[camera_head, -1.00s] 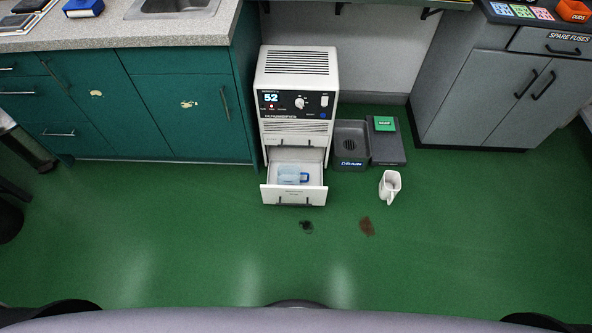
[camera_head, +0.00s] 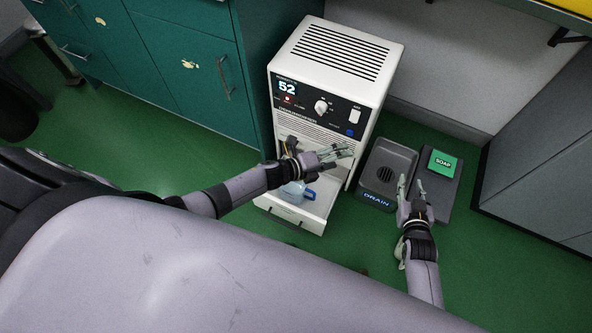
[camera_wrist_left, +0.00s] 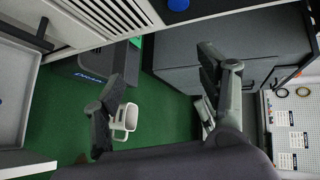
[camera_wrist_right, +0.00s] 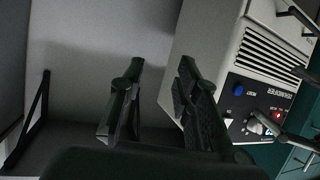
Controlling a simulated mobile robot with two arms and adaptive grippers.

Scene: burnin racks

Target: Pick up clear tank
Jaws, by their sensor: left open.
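My left gripper (camera_head: 342,153) is open and empty, above and to the right of the tank, in front of the dehumidifier's lower front. Its forearm and wrist hide part of the drawer and the tank's upper side.
A white jug (camera_wrist_left: 126,118) stands on the green floor. Teal cabinets (camera_head: 185,60) are at left, grey cabinets (camera_head: 535,180) at right.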

